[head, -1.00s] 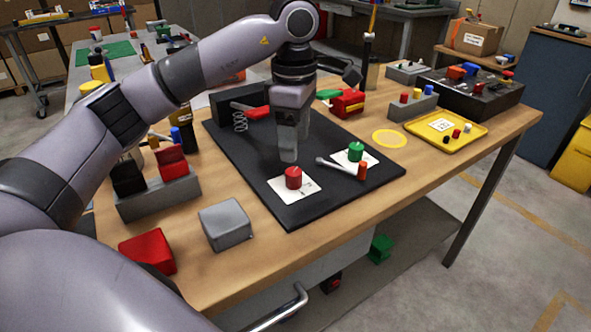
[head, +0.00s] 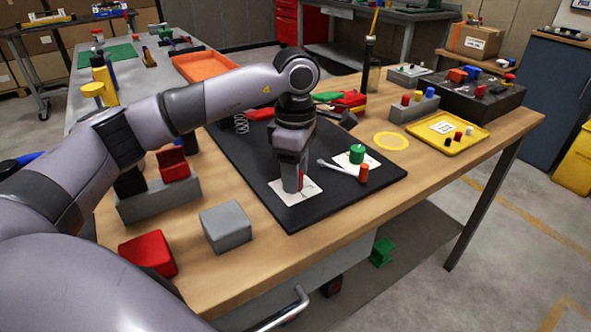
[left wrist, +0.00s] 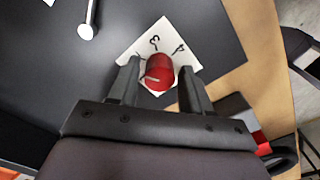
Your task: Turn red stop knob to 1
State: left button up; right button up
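The red stop knob (left wrist: 160,73) sits on a white card (left wrist: 137,48) with handwritten-looking numbers, of which a 3 and another mark show in the left wrist view. A pale pointer line is on the knob. In the head view only a red sliver of the knob (head: 301,181) shows beside my fingers, and the white card (head: 312,190) lies on the black mat (head: 330,213). My left gripper (head: 291,186) points down over the knob. In the left wrist view the fingers of my left gripper (left wrist: 158,84) are apart, one on each side of the knob; contact is unclear. My right gripper is out of view.
A grey block (head: 226,226) and a red block (head: 147,252) lie at the front left. A yellow tray (head: 468,146) is at the right.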

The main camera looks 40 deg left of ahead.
pick_arm(q)
jog(key=c, duration=0.7)
jog(key=shift+n, duration=0.7)
jog(key=n+p, duration=0.1)
jog(key=n, duration=0.9)
jog(key=shift+p, duration=0.4)
jog(key=shift+n, duration=0.3)
jog(key=o, duration=1)
